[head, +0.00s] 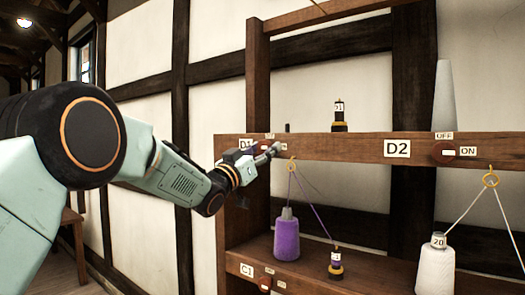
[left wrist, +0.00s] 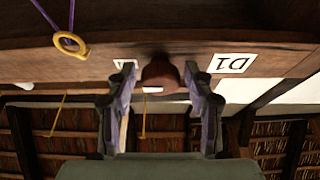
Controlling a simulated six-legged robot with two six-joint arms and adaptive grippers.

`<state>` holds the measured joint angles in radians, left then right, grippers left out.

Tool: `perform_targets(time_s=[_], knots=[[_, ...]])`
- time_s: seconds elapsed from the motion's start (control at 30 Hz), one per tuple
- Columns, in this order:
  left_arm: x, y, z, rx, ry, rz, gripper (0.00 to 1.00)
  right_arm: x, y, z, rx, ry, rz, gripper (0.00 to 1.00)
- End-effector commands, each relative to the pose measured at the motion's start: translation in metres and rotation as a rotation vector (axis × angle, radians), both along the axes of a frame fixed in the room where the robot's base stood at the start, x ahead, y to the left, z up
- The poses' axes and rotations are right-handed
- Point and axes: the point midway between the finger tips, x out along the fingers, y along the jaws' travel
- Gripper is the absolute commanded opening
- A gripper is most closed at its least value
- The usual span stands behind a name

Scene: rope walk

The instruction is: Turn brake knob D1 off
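Brake knob D1 is a dark red-brown round knob on the wooden shelf rail. In the left wrist view, which is upside down, the knob (left wrist: 160,72) shows between my left gripper's fingers, with a short pale bar lying horizontal on it. The D1 label (left wrist: 232,63) is right of it there; the label also shows in the head view (head: 245,144). My left gripper (left wrist: 163,100) is open, one finger on each side of the knob; whether they touch it I cannot tell. In the head view the gripper (head: 272,152) is at the rail and largely hides the knob. My right gripper is out of view.
Knob D2 (head: 441,152) is farther right on the rail. A purple spool (head: 286,237) and a white spool (head: 436,265) stand below, with threads through brass rings. The ring (left wrist: 70,44) and its purple thread pass near the gripper. Knob C1 (head: 265,284) is on the lower rail.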

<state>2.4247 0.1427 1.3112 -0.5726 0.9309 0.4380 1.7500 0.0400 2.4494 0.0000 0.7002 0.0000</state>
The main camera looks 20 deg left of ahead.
Motion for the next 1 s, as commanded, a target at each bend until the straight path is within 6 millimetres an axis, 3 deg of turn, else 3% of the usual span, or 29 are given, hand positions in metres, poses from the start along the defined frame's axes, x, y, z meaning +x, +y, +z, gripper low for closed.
perform_targets(time_s=[0.47, 0.77, 1.0], knots=[[-0.0003, 0.0001, 0.0014, 0.000, -0.002, 0.000, 0.09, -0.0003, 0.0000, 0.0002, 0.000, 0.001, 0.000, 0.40], [-0.0002, -0.0002, 0.0011, -0.031, 0.010, 0.000, 0.07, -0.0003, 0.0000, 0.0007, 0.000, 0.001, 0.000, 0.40], [-0.0003, -0.0014, 0.0007, -0.156, 0.059, 0.000, 0.07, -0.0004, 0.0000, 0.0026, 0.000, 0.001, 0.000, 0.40]])
